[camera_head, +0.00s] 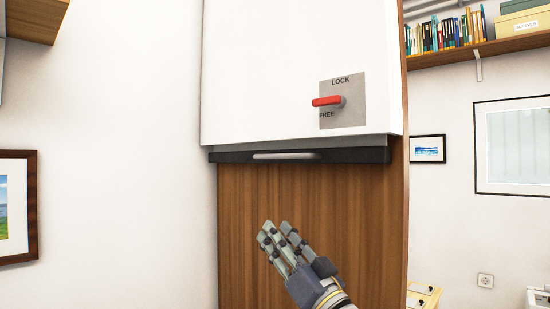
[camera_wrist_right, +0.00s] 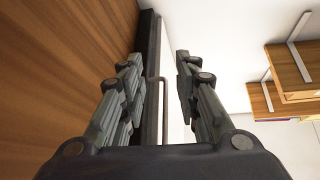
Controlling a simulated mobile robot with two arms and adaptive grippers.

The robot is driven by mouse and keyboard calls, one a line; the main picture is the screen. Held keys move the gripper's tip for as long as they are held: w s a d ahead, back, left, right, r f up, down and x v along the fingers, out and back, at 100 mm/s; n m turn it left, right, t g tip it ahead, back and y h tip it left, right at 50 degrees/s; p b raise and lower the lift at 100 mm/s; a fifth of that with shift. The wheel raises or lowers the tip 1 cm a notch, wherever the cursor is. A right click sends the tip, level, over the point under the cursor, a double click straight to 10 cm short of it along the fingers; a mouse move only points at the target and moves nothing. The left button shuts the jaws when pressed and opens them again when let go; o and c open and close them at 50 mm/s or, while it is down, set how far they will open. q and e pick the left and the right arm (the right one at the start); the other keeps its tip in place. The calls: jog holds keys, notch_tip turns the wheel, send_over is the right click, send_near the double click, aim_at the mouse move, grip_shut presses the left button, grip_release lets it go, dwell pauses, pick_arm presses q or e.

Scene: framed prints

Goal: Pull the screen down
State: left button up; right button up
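A white screen housing (camera_head: 290,60) hangs on a wood panel in the head view. A black bar (camera_head: 355,155) runs along its lower edge, with a light grey handle (camera_head: 286,155) on it. A red lever (camera_head: 327,101) on a grey plate marked LOCK and FREE points left, roughly level. My right gripper (camera_head: 274,230) is below the bar, apart from the handle in the head view. In the wrist view its fingers (camera_wrist_right: 158,62) are open, with the handle (camera_wrist_right: 163,105) and dark bar (camera_wrist_right: 151,50) visible beyond, in the gap. My left gripper is out of view.
The wood panel (camera_head: 375,220) stands behind my right gripper. A framed print (camera_head: 14,205) hangs on the left wall. A bookshelf (camera_head: 490,47) and other frames are on the right wall.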

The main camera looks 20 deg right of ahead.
aim_at(275, 157)
notch_tip(275, 157, up, 10)
jog(key=s+d+m+t, duration=0.1)
jog(key=s+d+t, duration=0.1)
jog(key=d+t, duration=0.1)
jog(key=p+x, duration=0.4)
jog(key=x, duration=0.5)
jog(key=shift+a, duration=0.15)
jog(key=shift+w+r, duration=0.15)
jog(key=shift+w, duration=0.25)
grip_shut()
